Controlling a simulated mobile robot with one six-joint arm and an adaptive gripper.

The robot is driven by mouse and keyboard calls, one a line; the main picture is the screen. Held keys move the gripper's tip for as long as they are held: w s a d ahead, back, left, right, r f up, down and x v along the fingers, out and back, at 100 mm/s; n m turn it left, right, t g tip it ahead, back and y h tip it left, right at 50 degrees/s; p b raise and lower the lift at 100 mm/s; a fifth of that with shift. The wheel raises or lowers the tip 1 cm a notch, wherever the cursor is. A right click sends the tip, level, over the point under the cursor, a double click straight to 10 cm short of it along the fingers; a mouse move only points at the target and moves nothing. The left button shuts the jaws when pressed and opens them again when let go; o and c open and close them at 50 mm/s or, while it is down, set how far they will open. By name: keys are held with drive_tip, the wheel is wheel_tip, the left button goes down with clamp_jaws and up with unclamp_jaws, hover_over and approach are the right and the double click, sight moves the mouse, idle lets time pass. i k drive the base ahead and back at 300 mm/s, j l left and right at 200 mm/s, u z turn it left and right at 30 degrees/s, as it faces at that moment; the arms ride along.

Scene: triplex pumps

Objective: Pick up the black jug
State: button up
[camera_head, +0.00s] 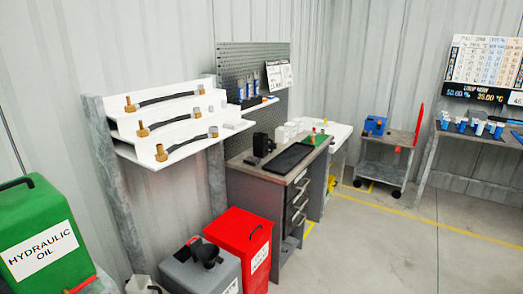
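A black jug-like object (261,144) stands upright at the left end of the grey workbench (241,167), near the pegboard. It is small in the picture, so its handle and spout are hard to make out. A different black piece (207,254) sits on top of a grey container at the lower middle. My gripper is not in view.
A dark flat mat (287,159) and small white items lie on the bench. A red bin (240,241), a grey container (200,275) and a green hydraulic oil container (42,240) stand in front. A hose shelf (180,128) juts out left.

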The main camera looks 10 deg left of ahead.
sight(260, 139)
drive_tip(key=i+u, duration=0.15)
drive_tip(key=i, duration=0.4)
drive_tip(key=i+u, duration=0.2)
drive_tip(key=i, duration=0.3)
drive_tip(key=i+l+u, duration=0.15)
drive_tip(key=i, duration=0.4)
drive_tip(key=i+l+u, duration=0.2)
drive_tip(key=i, duration=0.3)
drive_tip(key=i+l+u, duration=0.15)
drive_tip(key=i+l, duration=0.15)
drive_tip(key=i, duration=0.2)
drive_tip(key=i+l+u, duration=0.2)
drive_tip(key=i, duration=0.25)
drive_tip(key=l, duration=0.1)
